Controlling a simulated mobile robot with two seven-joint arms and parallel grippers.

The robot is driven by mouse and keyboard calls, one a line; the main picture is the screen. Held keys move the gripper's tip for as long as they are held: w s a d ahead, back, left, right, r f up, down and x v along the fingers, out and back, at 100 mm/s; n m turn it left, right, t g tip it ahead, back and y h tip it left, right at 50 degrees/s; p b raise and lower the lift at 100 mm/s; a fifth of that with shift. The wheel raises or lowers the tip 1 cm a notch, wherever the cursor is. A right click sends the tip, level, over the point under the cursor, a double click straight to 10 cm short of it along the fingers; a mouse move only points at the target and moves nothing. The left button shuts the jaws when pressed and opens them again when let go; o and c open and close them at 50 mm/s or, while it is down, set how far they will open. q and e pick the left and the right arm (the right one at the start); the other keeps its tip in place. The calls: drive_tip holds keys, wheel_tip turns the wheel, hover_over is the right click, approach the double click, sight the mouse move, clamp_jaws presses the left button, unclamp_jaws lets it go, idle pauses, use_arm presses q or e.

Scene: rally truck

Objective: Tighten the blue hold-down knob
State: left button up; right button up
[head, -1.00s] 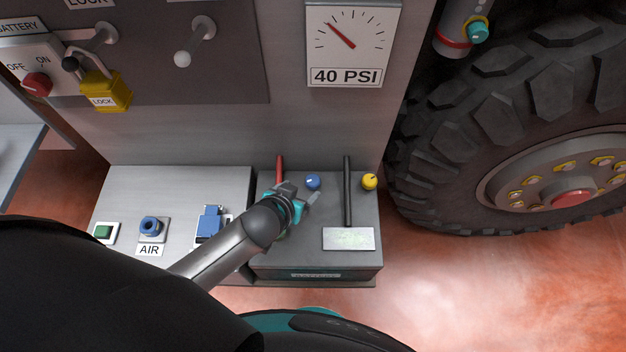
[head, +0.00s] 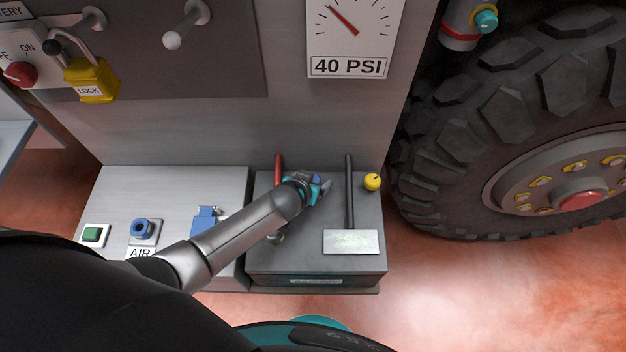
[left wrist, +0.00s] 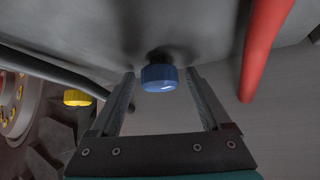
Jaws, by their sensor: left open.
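The blue hold-down knob (left wrist: 160,77) shows in the left wrist view, ahead of and between the two open fingers of my left gripper (left wrist: 162,100). I cannot tell whether either finger touches it. In the head view my left gripper (head: 322,188) is over the battery box (head: 315,262), between a red cable (head: 278,168) and a black bar (head: 349,190). There the gripper mostly hides the knob. My right gripper is in neither view.
A yellow knob (head: 372,182) sits right of the black bar; it also shows in the left wrist view (left wrist: 77,97). A large tyre (head: 470,150) stands to the right. A panel with a green button (head: 94,234) and a blue air fitting (head: 143,229) lies left.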

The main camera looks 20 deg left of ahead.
use_arm(q)
clamp_jaws()
idle(0.7)
